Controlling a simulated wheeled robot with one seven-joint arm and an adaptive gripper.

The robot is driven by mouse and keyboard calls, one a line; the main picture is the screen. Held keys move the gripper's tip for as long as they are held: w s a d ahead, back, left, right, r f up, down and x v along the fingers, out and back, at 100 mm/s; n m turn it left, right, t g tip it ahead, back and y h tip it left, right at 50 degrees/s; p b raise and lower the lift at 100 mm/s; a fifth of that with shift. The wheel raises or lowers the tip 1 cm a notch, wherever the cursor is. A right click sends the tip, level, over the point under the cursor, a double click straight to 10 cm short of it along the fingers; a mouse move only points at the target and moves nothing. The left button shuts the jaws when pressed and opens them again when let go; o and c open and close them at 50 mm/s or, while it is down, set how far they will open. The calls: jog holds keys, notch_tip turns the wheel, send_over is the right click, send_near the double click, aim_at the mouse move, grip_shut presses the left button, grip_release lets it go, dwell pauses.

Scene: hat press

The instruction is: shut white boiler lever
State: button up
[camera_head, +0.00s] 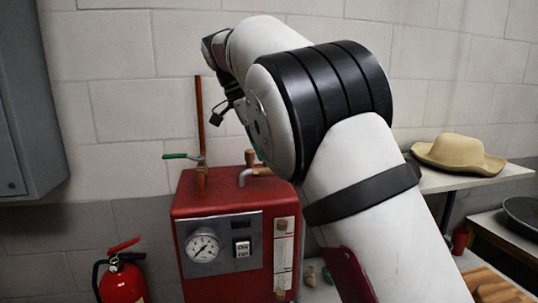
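The red boiler (222,205) stands below and left of my arm, with a pressure gauge on its front. A lever with a green handle (182,156) sticks out to the left at the valve on its top. A bent grey spout (243,177) with a brown handle (262,171) is on the top right, partly behind my arm. I cannot make out a clearly white lever. Black parts that look like my gripper (226,106) show above the boiler, beside the copper pipe. My arm hides much of it, and its fingers are not clear.
A red fire extinguisher (122,280) stands left of the boiler. A grey cabinet (25,110) hangs at the upper left. A tan hat (458,154) lies on a shelf at the right. A copper pipe (200,120) rises from the boiler along the block wall.

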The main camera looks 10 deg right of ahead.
dwell(0.4)
jog(key=o, duration=1.7)
